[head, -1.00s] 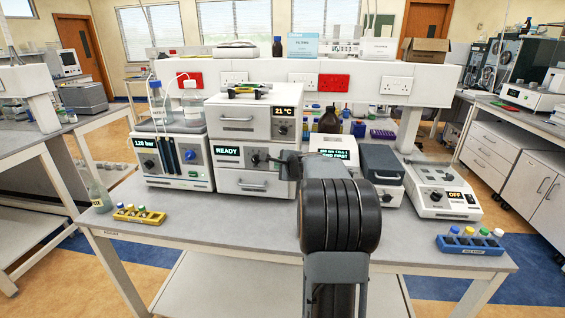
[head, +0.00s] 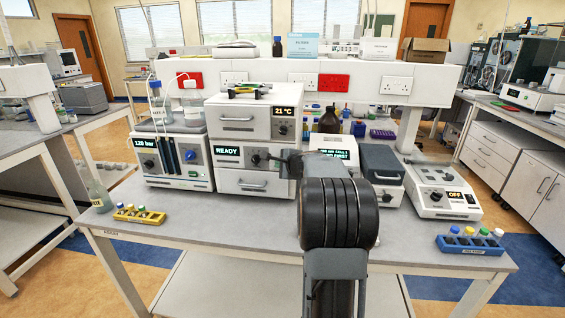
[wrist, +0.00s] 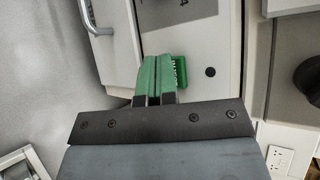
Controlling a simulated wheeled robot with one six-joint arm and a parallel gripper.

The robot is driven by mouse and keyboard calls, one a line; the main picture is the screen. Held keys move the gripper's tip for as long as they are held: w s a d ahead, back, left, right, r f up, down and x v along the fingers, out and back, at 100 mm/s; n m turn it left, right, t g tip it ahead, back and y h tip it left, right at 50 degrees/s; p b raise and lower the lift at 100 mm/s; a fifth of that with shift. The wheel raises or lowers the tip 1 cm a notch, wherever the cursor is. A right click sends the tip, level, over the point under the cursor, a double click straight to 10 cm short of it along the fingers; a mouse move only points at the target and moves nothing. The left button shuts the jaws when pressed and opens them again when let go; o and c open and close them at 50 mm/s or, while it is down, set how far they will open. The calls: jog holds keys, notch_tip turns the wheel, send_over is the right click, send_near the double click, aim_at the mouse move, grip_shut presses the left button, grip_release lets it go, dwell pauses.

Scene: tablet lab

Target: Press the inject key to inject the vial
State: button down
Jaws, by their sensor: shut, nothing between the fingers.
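The white stacked instrument with two handled drawers (head: 252,108) stands mid-bench in the head view. Its lower display reads READY (head: 235,150), and a small dark control shows just right of it. My gripper (head: 262,159) reaches in from the right at the lower front panel. In the wrist view my gripper (wrist: 157,58) has its two green fingers together, with nothing held. Just right of them is a green strip with pale marks (wrist: 180,72), and past it a small black round spot (wrist: 210,72). I cannot make out a labelled inject key, or whether the fingertips touch the panel.
A pump unit reading 120 bar (head: 172,160) stands left of the stack. A white instrument with a display (head: 335,147) and a unit reading OFF (head: 438,188) stand to the right. A yellow vial rack (head: 138,216) and a blue vial rack (head: 472,242) sit near the front edge.

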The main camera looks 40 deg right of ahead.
jog(key=shift+w+d, duration=0.25)
dwell(0.8)
jog(key=shift+a, duration=0.1)
jog(key=shift+s+a+b, duration=0.45)
jog(key=shift+s+b, duration=0.05)
jog(key=shift+s, duration=0.05)
dwell(0.4)
jog(key=shift+s+a+b, duration=1.3)
jog(key=shift+s+a, duration=0.45)
jog(key=shift+s, duration=0.05)
